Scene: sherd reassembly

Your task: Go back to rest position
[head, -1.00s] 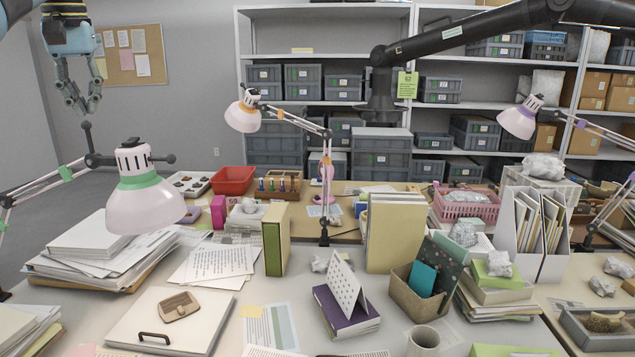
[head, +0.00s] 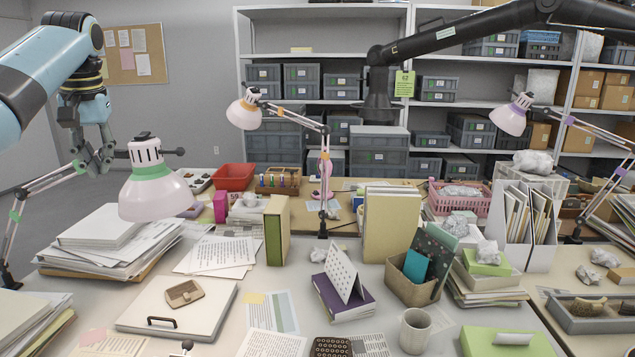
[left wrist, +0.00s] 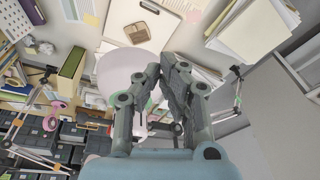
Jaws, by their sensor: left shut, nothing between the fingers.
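My left gripper (head: 104,165) hangs in the air at the left of the head view, its arm coming in from the upper left. It is just left of and partly behind the white lamp shade with the green band (head: 158,190). In the left wrist view its fingers (left wrist: 163,70) are together with nothing between them. A brown sherd piece (head: 185,293) lies on a white board with a dark handle (head: 215,313), well below the gripper and apart from it. My right gripper is out of view.
Paper stacks (head: 112,240) lie beneath the lamp. A black jointed arm with a hood (head: 378,95) hangs overhead. Air at the upper left is mostly free.

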